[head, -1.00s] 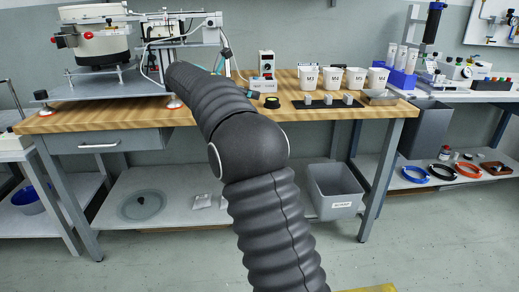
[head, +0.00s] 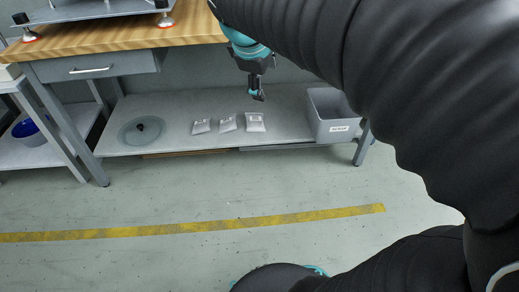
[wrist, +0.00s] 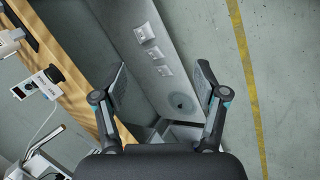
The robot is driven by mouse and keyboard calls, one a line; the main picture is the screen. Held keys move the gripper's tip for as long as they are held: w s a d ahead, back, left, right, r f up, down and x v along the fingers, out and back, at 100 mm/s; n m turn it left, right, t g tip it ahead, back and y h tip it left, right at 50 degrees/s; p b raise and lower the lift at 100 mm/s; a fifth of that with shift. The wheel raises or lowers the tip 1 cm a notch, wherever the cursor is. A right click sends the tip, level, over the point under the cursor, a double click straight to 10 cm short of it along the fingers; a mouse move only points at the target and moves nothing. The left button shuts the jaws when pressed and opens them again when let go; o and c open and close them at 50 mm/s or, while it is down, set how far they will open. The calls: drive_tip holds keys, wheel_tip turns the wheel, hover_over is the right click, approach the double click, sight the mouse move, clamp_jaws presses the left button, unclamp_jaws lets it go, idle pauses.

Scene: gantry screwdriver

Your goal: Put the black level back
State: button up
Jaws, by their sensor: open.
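I cannot make out a black level for certain in either view. My gripper (head: 257,94) hangs in front of the workbench, near the lower shelf in the head view. In the wrist view my gripper (wrist: 162,82) has its two fingers spread wide with nothing between them. The wooden bench top (head: 120,38) is at the upper left in the head view; the bench top (wrist: 68,72) runs along the left in the wrist view. My arm hides the bench's right part in the head view.
The lower shelf (head: 285,125) holds a round grey dish (head: 125,137) with a small black item, three pale packets (head: 228,122) and a grey bin (head: 325,115). A drawer (head: 125,62) is under the bench top. The floor (head: 180,190) with its yellow line is clear.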

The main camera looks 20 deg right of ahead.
drive_tip(key=s+a+f+m+y, duration=0.2)
drive_tip(key=s+a+f+m, duration=0.1)
drive_tip(key=s, duration=0.5)
drive_tip(key=s+a+f+m+y, duration=0.2)
drive_tip(key=s+a+f+m, duration=0.1)
drive_tip(key=s+f+m, duration=0.3)
drive_tip(key=shift+s+a+f+t, duration=0.35)
drive_tip(key=shift+s+f, duration=0.4)
drive_tip(key=shift+s, duration=0.4)
wheel_tip(320, 180, up, 2)
drive_tip(key=shift+r+p, duration=0.15)
drive_tip(key=shift+p, duration=1)
